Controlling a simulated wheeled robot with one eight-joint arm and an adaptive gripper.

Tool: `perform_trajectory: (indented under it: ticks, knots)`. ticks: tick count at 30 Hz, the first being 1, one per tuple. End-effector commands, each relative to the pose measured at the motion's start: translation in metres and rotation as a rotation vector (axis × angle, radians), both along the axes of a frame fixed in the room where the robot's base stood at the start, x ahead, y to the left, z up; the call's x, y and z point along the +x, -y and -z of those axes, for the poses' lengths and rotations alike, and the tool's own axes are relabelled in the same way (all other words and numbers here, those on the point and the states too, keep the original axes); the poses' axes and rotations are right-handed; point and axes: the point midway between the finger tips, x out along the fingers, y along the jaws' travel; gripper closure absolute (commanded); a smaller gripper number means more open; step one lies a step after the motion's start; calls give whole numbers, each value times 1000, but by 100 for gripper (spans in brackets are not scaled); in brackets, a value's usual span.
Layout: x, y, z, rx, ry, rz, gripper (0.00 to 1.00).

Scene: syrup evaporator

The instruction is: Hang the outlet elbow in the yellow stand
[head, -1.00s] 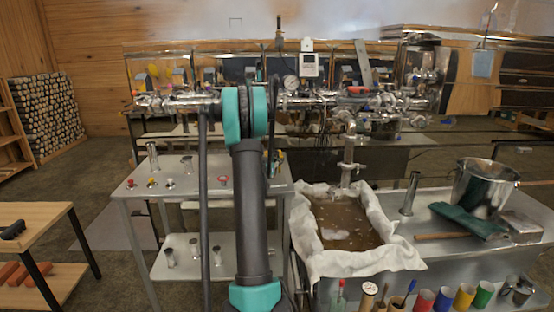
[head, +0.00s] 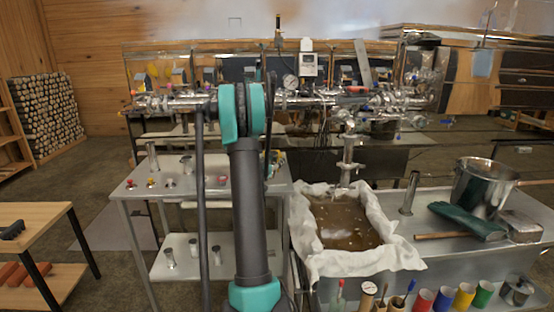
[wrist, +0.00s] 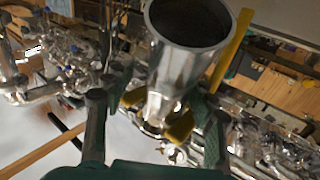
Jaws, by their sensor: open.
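In the wrist view, a shiny metal pipe piece (wrist: 175,72), which looks like the outlet elbow, stands with its round dark mouth toward the top. The yellow stand (wrist: 181,127) shows around its lower part, with yellow pieces on both sides and a yellow bar rising behind on the right. The pipe appears to sit in these yellow pieces, though the exact contact is hidden. My gripper (wrist: 155,108) is open, with one dark finger on each side of the pipe and gaps between. In the head view my arm hides the gripper, and I cannot pick out the elbow or stand.
Evaporator pipes and valves fill the back. A grey two-shelf table (head: 130,187) with small fittings stands left of my arm. A cloth-lined pan (head: 391,262) of brown liquid, a steel bucket (head: 478,190) and green gloves (head: 465,222) are at the right.

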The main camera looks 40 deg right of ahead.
Motion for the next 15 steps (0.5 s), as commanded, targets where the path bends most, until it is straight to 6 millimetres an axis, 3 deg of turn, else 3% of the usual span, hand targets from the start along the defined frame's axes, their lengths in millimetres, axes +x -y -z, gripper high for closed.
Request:
perform_trajectory:
  ticks: [1,6,15]
  knots:
    - [-5,-14,3,6,3,-5,44]
    - [-21,-45,1,5,4,-6,44]
    - [-41,-82,0,3,4,-5,44]
